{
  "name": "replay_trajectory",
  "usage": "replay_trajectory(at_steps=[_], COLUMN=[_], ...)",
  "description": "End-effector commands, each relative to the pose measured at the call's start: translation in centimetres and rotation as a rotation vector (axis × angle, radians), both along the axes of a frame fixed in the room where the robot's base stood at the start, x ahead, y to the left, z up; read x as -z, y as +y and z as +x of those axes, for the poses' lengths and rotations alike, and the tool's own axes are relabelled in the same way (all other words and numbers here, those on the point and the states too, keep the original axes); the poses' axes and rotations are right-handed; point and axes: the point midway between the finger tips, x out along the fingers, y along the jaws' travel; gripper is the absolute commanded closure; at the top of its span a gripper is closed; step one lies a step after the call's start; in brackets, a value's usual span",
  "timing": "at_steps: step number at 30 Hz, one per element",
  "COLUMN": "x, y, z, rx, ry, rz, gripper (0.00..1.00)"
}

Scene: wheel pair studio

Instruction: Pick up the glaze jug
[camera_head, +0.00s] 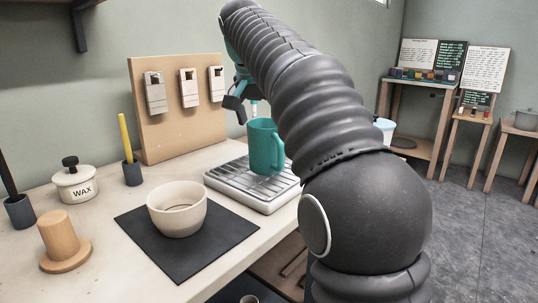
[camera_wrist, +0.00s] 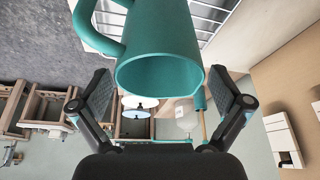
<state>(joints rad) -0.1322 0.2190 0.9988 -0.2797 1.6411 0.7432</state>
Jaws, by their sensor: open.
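The glaze jug (camera_head: 264,150) is a teal jug with a side handle, standing upright on a slatted metal tray (camera_head: 230,188) on the table. In the wrist view the jug (camera_wrist: 158,30) fills the top middle, with its open rim facing the camera and its handle at the left. My gripper (camera_head: 240,101) is above the jug in the head view, partly hidden by my arm. In the wrist view my gripper (camera_wrist: 161,88) is open, with one finger to each side of the jug's rim. Nothing is held. I cannot tell whether a finger touches the jug.
A cream bowl (camera_head: 177,211) stands on a dark mat (camera_head: 215,240) left of the tray. A wax pot (camera_head: 75,187), a wooden form (camera_head: 64,240) and a yellow stick in a dark holder (camera_head: 132,172) stand farther left. A wooden board (camera_head: 170,125) rises behind.

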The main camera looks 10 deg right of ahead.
Motion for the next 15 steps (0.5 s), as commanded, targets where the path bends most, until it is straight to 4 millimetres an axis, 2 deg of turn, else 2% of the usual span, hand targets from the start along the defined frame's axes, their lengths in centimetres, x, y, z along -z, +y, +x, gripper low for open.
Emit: replay_trajectory(at_steps=[1,6,15], x=[1.1,2.9,3.4], y=[-0.3,-0.8,-0.9], z=[0.2,0.7,1.0], rx=[0.001,0.001,0.000], ry=[0.001,0.001,-0.001], rz=[0.000,0.000,0.001], gripper=[0.00,0.00,0.00])
